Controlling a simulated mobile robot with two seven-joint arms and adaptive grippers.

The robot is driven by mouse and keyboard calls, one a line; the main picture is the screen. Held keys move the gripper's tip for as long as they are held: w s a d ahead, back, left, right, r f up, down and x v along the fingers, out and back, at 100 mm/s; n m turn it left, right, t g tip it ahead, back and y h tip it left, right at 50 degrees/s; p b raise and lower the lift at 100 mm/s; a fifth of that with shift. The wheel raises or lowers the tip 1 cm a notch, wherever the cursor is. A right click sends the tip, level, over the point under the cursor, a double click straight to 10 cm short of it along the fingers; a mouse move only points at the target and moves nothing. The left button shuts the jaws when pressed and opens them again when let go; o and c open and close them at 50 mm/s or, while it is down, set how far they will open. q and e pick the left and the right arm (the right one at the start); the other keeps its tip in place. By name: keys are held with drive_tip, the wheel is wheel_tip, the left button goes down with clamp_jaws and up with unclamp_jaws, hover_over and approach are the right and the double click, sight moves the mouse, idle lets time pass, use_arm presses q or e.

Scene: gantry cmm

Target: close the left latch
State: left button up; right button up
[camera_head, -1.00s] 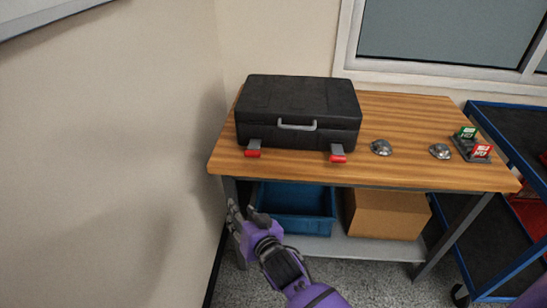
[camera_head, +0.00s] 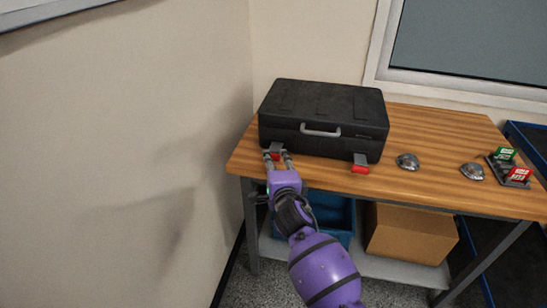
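A black case (camera_head: 322,108) with a grey handle (camera_head: 320,131) stands shut on the wooden table. Its left latch (camera_head: 276,155), grey with a red tab, juts out at the lower front edge, low and away from the lid. My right gripper (camera_head: 278,157) is at this latch, its two fingers apart, one on each side of the red tab. I cannot tell whether they touch it. The right latch (camera_head: 360,164) also juts out low, with its red tab in clear view. My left gripper is not in view.
The wooden table (camera_head: 440,135) holds two silver domes (camera_head: 408,161) (camera_head: 472,171) and a small stand with green and red blocks (camera_head: 508,168) at right. A blue bin (camera_head: 328,212) and cardboard box (camera_head: 410,232) sit below. A wall is close at left.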

sight(273, 159)
drive_tip(key=shift+w+a+f, duration=0.1)
drive_tip(key=shift+w+f, duration=0.1)
drive_tip(key=shift+w, duration=0.95)
drive_tip(key=shift+w+a+f, duration=0.1)
drive_tip(key=shift+w+f, duration=0.1)
drive_tip(key=shift+w, duration=0.95)
drive_tip(key=shift+f, duration=0.1)
clamp_jaws()
